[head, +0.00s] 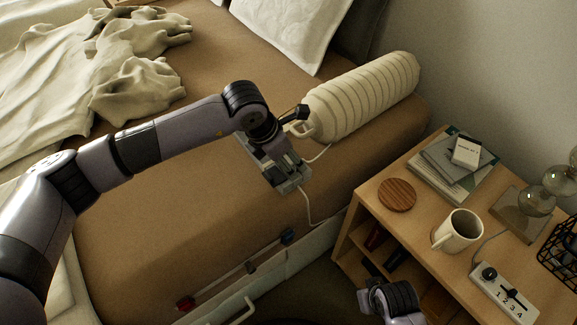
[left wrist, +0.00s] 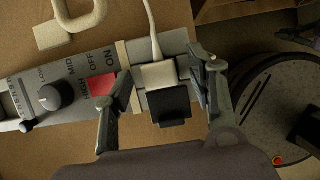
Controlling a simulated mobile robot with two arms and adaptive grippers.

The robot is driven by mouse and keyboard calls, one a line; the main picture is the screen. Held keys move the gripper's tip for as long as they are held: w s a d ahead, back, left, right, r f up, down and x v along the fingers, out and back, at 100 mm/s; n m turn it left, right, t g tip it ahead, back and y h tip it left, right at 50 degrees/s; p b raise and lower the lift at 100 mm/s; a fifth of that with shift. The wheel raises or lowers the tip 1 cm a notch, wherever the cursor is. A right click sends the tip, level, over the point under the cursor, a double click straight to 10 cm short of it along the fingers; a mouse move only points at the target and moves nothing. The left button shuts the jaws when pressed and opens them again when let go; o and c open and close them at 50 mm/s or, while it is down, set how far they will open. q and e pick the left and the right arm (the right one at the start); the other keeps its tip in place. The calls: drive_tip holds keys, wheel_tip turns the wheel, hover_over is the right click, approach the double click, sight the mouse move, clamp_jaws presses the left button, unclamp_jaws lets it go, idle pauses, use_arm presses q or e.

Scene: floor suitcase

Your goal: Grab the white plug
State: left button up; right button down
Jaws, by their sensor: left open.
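The white plug (left wrist: 158,74) shows in the left wrist view, seated in a grey control strip (left wrist: 70,92), its white cord running up and away. A black plug (left wrist: 166,107) sits right beside it. My left gripper (left wrist: 160,76) is open, with one finger on each side of the white plug; I cannot tell whether they touch it. In the head view my left gripper (head: 277,160) is over the strip on the bed and hides the plug. Part of my right arm's end (head: 385,297) shows at the bottom; its fingers are unclear.
The strip has a knob (left wrist: 50,97) and a red switch (left wrist: 101,82). A ribbed cream bolster (head: 365,95) lies on the bed behind the gripper. The nightstand at right holds a mug (head: 458,231), a wooden disc (head: 397,195), books (head: 455,180) and a power strip (head: 504,292).

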use_arm(q)
clamp_jaws()
idle(0.7)
drive_tip(key=shift+r, duration=0.1)
